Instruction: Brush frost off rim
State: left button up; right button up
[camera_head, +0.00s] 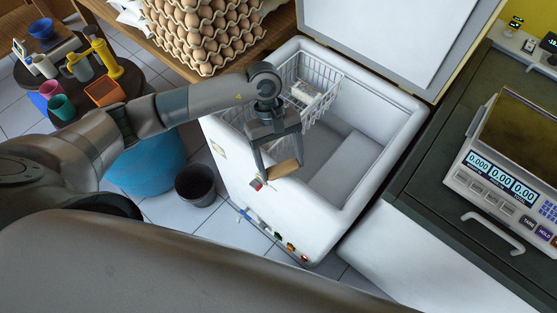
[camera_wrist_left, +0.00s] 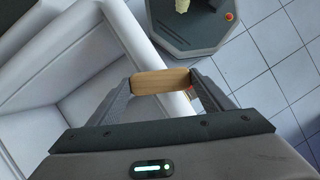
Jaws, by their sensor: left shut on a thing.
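The open white chest freezer (camera_head: 258,230) stands in the middle of the head view, its lid (camera_head: 395,35) raised. Its rim (camera_head: 315,212) runs below and beside my left gripper; the rim also shows in the wrist view (camera_wrist_left: 130,35). My left gripper (camera_head: 280,168) is shut on a tan wooden piece (camera_wrist_left: 160,82), seemingly the brush's handle (camera_head: 286,168), held across between the fingers. It hangs over the near-left rim; I cannot tell whether it touches. Bristles are not clearly visible. Frost on the rim cannot be made out. My right gripper is not in view.
A wire basket (camera_head: 325,103) hangs inside the freezer at the back left. A dark bin (camera_head: 195,186) and a blue sack-like object (camera_head: 148,165) stand on the floor to the left. Egg trays (camera_head: 205,40) are stacked behind. A counter with a scale (camera_head: 490,185) stands close on the right.

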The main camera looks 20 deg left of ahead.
pick_arm(q)
jog(key=shift+s+d+f+b, duration=0.1)
jog(key=shift+s+d+b, duration=0.2)
jog(key=shift+d, duration=0.4)
jog(key=shift+s+d+f+b, duration=0.15)
jog(key=shift+s+d, duration=0.15)
jog(key=shift+d, duration=0.4)
jog(key=shift+r, duration=0.1)
jog(key=shift+b, duration=0.55)
